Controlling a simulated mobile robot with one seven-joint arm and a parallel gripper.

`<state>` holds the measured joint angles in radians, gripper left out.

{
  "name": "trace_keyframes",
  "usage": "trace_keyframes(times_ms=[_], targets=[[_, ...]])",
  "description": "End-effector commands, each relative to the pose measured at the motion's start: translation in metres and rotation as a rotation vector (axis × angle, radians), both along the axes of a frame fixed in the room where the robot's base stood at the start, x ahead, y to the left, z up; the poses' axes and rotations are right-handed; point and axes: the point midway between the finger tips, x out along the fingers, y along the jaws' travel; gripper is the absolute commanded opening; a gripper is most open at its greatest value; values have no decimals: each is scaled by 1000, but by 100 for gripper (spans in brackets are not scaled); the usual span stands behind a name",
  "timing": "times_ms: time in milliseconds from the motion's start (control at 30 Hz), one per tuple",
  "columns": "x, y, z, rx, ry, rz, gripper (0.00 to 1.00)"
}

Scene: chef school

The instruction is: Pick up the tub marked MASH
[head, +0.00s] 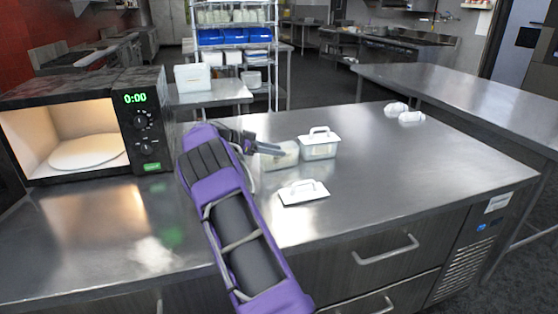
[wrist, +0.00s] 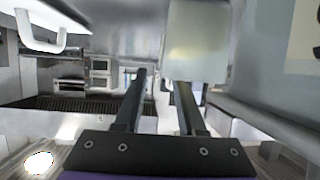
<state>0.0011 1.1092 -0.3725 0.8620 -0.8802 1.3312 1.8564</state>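A translucent pale tub without a lid (head: 281,156) stands on the steel counter. Beside it on the right is a similar tub with a white handled lid (head: 318,147). I cannot read a MASH marking on either. My gripper (head: 275,150) is at the open tub, its dark fingers partly covering it in the head view. In the wrist view my two fingers (wrist: 160,80) are apart with an empty gap. A pale tub (wrist: 197,45) shows by the right fingertip; I cannot tell whether they touch.
A loose white handled lid (head: 303,193) lies on the counter in front of the tubs. A lit microwave (head: 85,125) stands open at left. Two small white items (head: 404,112) lie at the back right. The counter's right part is clear. In the wrist view, a pale panel (wrist: 298,35) carries a partial dark mark.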

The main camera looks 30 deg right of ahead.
Motion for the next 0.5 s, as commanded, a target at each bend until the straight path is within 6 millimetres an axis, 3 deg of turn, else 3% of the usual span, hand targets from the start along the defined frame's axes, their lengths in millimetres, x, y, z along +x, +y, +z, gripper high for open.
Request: trace_keyframes(times_ms=[167,400,500], targets=[[-5,-24,-11,0,1,-2,39],[-5,-26,-12,0,1,0,39],[-5,-26,-12,0,1,0,23]])
